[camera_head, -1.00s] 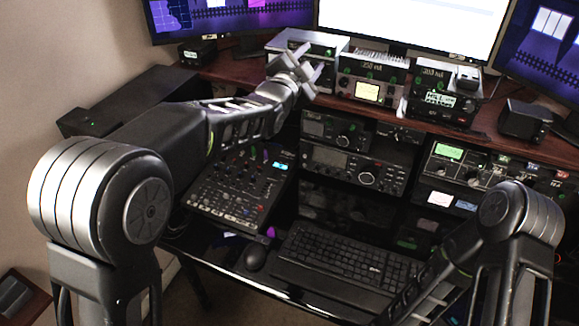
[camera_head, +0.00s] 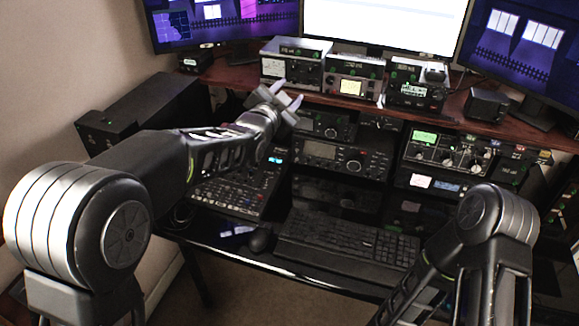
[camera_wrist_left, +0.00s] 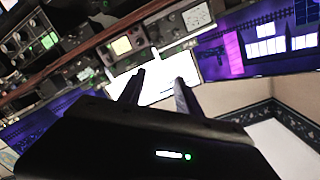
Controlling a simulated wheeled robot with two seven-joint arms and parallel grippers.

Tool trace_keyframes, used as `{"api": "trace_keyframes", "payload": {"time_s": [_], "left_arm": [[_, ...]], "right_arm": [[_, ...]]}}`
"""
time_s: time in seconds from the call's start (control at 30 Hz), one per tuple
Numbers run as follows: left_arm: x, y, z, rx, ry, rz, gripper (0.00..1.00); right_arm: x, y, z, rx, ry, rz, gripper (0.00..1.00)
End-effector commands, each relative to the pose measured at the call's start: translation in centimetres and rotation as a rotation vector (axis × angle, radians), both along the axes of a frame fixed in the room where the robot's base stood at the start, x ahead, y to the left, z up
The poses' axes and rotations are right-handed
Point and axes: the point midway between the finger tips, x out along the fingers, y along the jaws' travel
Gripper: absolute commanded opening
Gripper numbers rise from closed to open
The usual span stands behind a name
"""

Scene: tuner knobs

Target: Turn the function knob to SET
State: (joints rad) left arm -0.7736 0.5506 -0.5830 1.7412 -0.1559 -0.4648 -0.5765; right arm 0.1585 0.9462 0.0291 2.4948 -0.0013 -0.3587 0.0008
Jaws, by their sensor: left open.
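The tuner with a green-lit display (camera_head: 447,155) sits in the rack at right, below the wooden shelf. Several knobs show on its front; which is the function knob, and its setting, is too small to read. My left gripper (camera_head: 290,93) is open and empty, well to the left of that tuner, in front of the shelf edge below the left shelf unit. In the left wrist view its two fingers (camera_wrist_left: 160,78) stand apart with nothing between them. My right arm is at lower right; its gripper is not visible.
Radio units stand on the shelf (camera_head: 232,76), including one with a yellowish display (camera_head: 352,88). A mixer (camera_head: 236,190), a mouse (camera_head: 261,240) and a keyboard (camera_head: 350,245) lie below. Monitors (camera_head: 385,22) stand behind. A small black speaker (camera_head: 485,107) is at right.

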Motion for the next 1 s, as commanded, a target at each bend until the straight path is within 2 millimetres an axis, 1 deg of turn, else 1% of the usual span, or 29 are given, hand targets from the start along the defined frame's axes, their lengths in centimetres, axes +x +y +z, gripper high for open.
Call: {"api": "trace_keyframes", "payload": {"time_s": [0.03, 0.3, 0.6, 0.7, 0.83, 1.0], "left_arm": [[-0.2, -0.2, -1.0, -0.015, 0.023, 0.000, 0.40], [-1.7, -0.8, -6.6, -0.094, 0.155, 0.006, 0.40], [-3.5, -1.0, -12.8, -0.159, 0.291, 0.024, 0.40], [-4.1, -1.0, -14.5, -0.175, 0.327, 0.031, 0.40], [-4.7, -0.9, -16.2, -0.189, 0.364, 0.039, 0.40], [-5.1, -0.9, -17.1, -0.201, 0.386, 0.044, 0.40]], "right_arm": [[0.0, 0.0, -0.1, 0.000, 0.000, 0.000, 0.36], [0.0, 0.0, -0.5, 0.000, 0.001, 0.000, 0.36], [0.0, 0.0, -1.1, 0.000, 0.001, 0.000, 0.36], [0.0, 0.0, -1.2, 0.000, 0.001, 0.000, 0.36], [0.0, 0.0, -1.4, 0.000, 0.001, 0.000, 0.36], [0.0, 0.0, -1.4, 0.000, 0.001, 0.000, 0.36]]}}
